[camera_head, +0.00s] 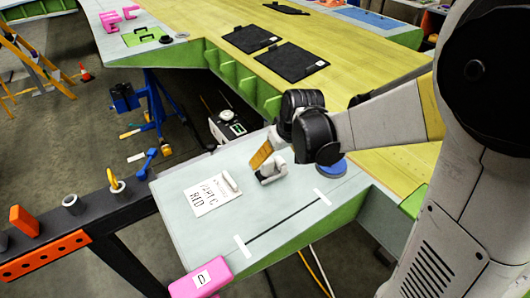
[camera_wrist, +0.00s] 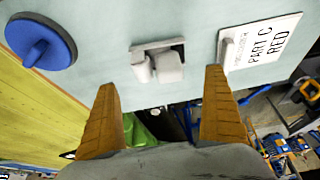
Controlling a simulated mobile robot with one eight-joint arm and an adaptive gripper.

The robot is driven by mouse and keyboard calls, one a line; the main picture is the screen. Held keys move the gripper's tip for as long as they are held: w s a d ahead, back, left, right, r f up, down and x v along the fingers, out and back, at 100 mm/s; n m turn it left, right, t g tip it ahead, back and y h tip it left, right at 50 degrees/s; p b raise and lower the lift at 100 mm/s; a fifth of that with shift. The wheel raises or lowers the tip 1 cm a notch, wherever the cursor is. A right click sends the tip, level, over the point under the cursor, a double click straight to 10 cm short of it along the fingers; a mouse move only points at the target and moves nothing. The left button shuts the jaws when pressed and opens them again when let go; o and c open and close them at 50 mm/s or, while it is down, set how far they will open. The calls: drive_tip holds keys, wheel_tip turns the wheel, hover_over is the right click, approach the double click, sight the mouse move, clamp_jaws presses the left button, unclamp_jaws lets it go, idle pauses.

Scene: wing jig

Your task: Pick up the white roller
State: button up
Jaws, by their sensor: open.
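A small whitish piece with a rounded body and a flat bracket, seemingly the white roller (camera_head: 273,171), lies on the pale grey panel (camera_head: 200,235). In the wrist view the roller (camera_wrist: 160,64) sits just beyond my fingertips, roughly centred between them. A slim white cylinder (camera_head: 230,181) lies at the edge of the "PART C RED" sheet (camera_head: 208,195); it also shows in the wrist view (camera_wrist: 226,46). My gripper (camera_head: 264,155) is above the panel, close to the roller. In the wrist view its two yellow fingers (camera_wrist: 160,90) are apart with nothing between them.
A black strip (camera_head: 287,221) with white ends and a pink block (camera_head: 200,280) lie nearer. Yellow-green wing panels (camera_head: 340,40) stand behind.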

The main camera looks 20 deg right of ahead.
sight(273, 163)
drive_tip(key=x, duration=0.3)
drive_tip(key=b+x, duration=0.1)
drive_tip(key=x, duration=0.1)
drive_tip(key=shift+w+d+f, duration=0.2)
drive_tip(key=shift+d+f, duration=0.05)
drive_tip(key=shift+f, duration=0.15)
drive_tip(key=shift+s+r, duration=0.1)
drive_tip(key=c, duration=1.4)
